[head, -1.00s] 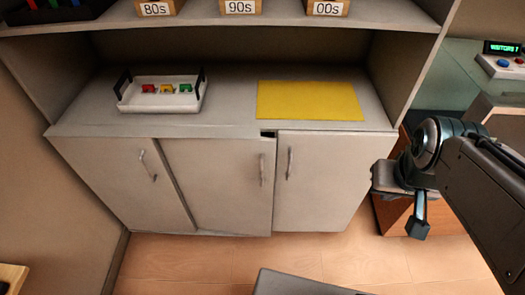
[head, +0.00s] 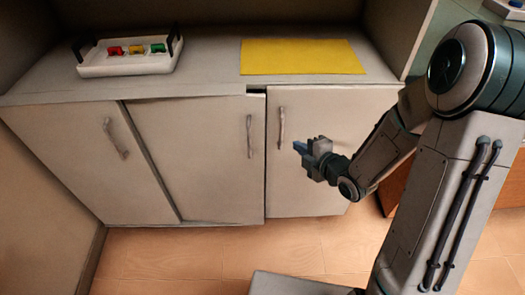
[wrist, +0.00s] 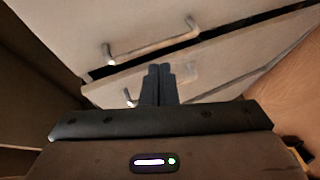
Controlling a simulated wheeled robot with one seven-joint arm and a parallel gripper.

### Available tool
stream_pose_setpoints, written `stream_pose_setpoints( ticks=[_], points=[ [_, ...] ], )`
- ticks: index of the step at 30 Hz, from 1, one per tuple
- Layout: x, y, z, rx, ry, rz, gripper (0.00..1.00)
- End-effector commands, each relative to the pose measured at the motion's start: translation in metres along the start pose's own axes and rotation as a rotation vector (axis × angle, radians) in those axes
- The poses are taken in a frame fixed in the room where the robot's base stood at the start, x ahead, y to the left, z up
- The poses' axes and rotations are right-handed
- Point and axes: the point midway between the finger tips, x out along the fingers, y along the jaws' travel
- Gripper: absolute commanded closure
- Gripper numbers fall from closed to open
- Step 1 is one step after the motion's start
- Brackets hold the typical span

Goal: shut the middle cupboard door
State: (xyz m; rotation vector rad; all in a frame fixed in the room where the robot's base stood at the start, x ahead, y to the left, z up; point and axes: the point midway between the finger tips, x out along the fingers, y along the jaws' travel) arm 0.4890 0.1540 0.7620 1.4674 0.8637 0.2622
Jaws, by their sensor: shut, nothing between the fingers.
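The middle cupboard door (head: 190,155) is a pale grey panel with a bar handle (head: 249,136) near its right edge. It stands slightly ajar, with a dark gap at its upper right corner. My gripper (head: 299,148) is shut and empty, pointing left in front of the right door (head: 305,185), just right of that door's handle (head: 281,128). In the wrist view the closed fingertips (wrist: 160,68) are before pale panels, with a bar handle (wrist: 150,45) beyond them and a dark gap between panels. I cannot tell there whether the fingers touch anything.
The left door (head: 85,160) is beside the middle one. On the counter are a white tray (head: 130,68) with coloured blocks and a yellow mat (head: 302,57). The wooden floor (head: 190,255) before the left and middle doors is clear.

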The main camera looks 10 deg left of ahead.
Motion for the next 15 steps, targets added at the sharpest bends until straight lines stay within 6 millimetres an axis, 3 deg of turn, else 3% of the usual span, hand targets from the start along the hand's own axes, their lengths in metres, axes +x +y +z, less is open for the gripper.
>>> stream_pose_setpoints(
  ticks=[1,4,9,15],
  points=[
    [0.01,-0.021,-0.009,-0.032,0.053,0.048,1.0],
    [0.017,-0.032,-0.025,-0.095,0.129,0.158,1.0],
    [0.017,-0.038,-0.041,-0.149,0.19,0.294,1.0],
    [0.018,-0.037,-0.045,-0.166,0.204,0.343,1.0]
  ],
)
